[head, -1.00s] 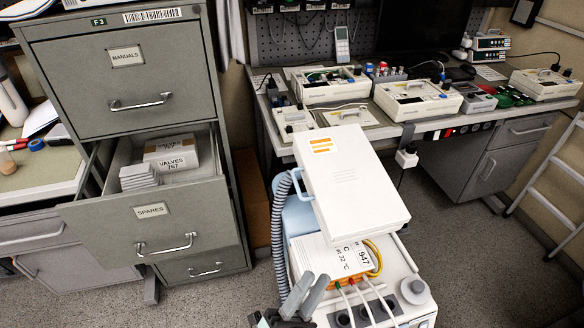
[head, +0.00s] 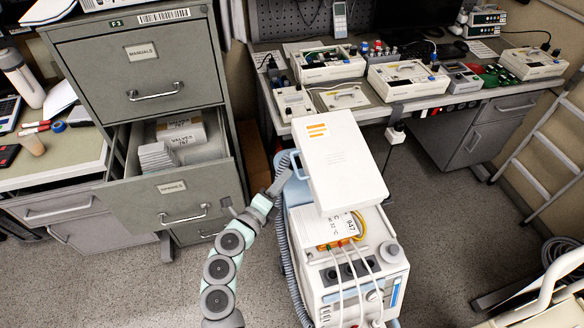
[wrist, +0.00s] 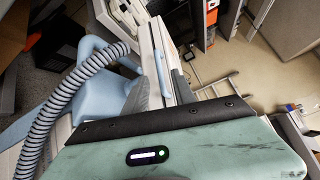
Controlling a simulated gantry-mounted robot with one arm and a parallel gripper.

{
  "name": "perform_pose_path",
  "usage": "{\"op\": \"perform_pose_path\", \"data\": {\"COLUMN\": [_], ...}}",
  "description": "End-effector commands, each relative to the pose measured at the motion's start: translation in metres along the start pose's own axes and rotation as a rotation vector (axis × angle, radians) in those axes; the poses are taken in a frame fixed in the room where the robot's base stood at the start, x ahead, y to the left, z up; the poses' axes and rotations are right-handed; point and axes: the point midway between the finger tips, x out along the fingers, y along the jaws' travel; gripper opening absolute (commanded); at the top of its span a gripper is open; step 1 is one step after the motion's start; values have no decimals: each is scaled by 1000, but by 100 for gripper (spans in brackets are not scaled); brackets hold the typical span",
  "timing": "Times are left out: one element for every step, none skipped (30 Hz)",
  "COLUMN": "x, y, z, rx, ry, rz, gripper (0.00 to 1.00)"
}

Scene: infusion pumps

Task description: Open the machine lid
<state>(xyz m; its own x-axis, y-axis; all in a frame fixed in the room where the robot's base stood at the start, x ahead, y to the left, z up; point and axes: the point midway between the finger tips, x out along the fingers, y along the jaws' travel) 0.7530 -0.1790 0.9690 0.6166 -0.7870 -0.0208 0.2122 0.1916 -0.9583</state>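The white machine (head: 355,285) stands in front of the bench, with tubes on its front. Its white lid (head: 345,165), with orange marks, is tilted up over the body, leaving a gap at the front where a label and yellow tubing show. The lid's light-blue handle (head: 297,163) is on its left side; it also shows in the wrist view (wrist: 160,66). My gripper (head: 283,172) is at the lid's left side, close to the handle. In the wrist view its grey fingers (wrist: 160,88) look apart, with the handle between or just beyond them; contact is unclear.
A ribbed grey hose (wrist: 80,90) runs beside the machine, close to my gripper. A filing cabinet (head: 135,65) with an open drawer (head: 160,200) stands left. The bench (head: 400,112) holds several pumps behind. A ladder (head: 535,135) stands right; the floor between is clear.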

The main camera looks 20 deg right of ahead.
Motion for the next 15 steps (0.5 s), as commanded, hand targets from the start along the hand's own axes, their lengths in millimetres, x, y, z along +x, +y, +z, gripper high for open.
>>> {"op": "perform_pose_path", "data": {"x": [10,16,23,28,32,38,41,44,48,50,52,53,54,55,55], "y": [0,1,0,0,0,-1,-1,0,0,0,0,1,1,1,1], "z": [0,0,0,-1,-1,0,0,1,0,0,0,0,-1,-1,-1], "rx": [-2,-2,-2,-2,-1,0,0,-1,-1,-2,-3,-3,-3,-3,-2], "ry": [0,0,1,2,3,1,0,0,0,0,1,1,1,1,1], "rz": [-2,-1,-2,-2,-2,-3,-3,-2,-1,-1,0,0,0,0,0], "gripper": [32,32,32,32,32,32,32,32,32,32,32,32,32,32,32]}}
